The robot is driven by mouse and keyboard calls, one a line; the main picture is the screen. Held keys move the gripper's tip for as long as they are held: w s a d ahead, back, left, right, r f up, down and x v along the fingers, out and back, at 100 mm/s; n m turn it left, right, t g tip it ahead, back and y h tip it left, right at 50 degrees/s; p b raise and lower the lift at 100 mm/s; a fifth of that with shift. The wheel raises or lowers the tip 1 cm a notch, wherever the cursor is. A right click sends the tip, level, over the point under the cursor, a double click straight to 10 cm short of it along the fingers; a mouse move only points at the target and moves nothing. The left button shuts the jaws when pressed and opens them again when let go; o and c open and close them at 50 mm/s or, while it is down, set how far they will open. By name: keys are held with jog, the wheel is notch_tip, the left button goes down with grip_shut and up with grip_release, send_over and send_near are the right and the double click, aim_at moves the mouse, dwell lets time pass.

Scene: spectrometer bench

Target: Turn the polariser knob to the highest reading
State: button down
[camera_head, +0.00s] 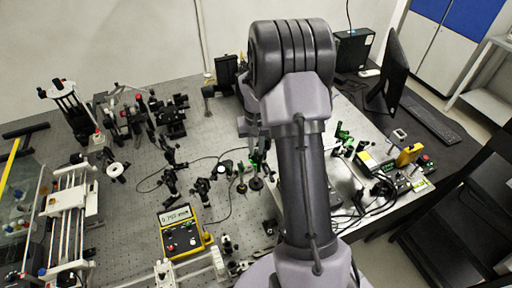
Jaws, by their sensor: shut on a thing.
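A yellow meter (181,232) lies on the perforated bench left of my arm. Its display (175,216) reads roughly 0.7 mW; the last digits are hard to read. My gripper (257,162) is small and partly hidden behind my arm, low among the posts and mounts at the bench's middle. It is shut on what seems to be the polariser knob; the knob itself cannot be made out. Small dark optical mounts (202,188) stand just left of the gripper.
Dark optics (170,118) stand at the back left, and a railed frame (68,215) at the left. Green-topped mounts and a yellow device (409,154) crowd the right. A monitor (388,75) stands behind.

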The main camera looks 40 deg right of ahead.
aim_at(256, 151)
dwell(0.3)
jog(key=c, duration=1.3)
grip_release()
jog(key=shift+c, duration=0.2)
notch_tip(256, 151, up, 18)
jog(key=p, duration=0.2)
jog(key=shift+f+p, duration=0.25)
jog(key=shift+p, duration=0.05)
